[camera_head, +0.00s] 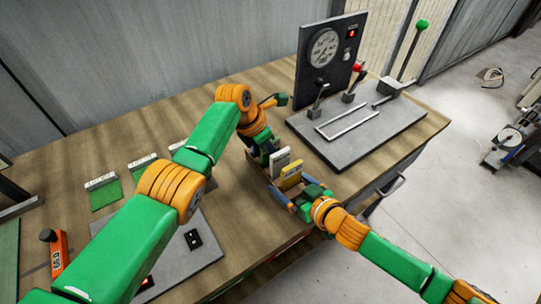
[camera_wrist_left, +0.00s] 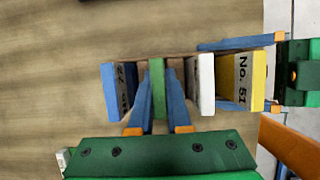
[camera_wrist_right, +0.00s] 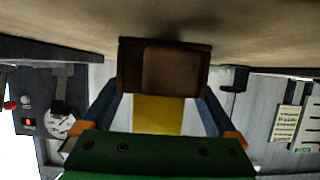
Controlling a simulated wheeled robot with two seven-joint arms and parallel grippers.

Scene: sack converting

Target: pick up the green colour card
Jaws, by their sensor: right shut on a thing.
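The green colour card (camera_wrist_left: 158,85) stands between the two fingers of my left gripper (camera_wrist_left: 158,100). The fingers lie close along both faces; I cannot tell whether they press on it. A blue card (camera_wrist_left: 116,92) stands left of it, and a white card (camera_wrist_left: 202,84) and a yellow card (camera_wrist_left: 243,82) marked No. 51 stand right of it. My right gripper (camera_wrist_right: 164,75) is shut on the brown holder (camera_wrist_right: 135,70), with the yellow card (camera_wrist_right: 158,115) above it. In the head view the white card (camera_head: 279,160) and yellow card (camera_head: 291,175) show; my left arm hides the green one.
A grey panel (camera_head: 355,132) with levers and a gauge (camera_head: 323,48) stands on the wooden table behind. Green pads (camera_head: 104,195) with white labels, an orange device (camera_head: 58,256) and a grey plate (camera_head: 205,240) with a switch lie to the left.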

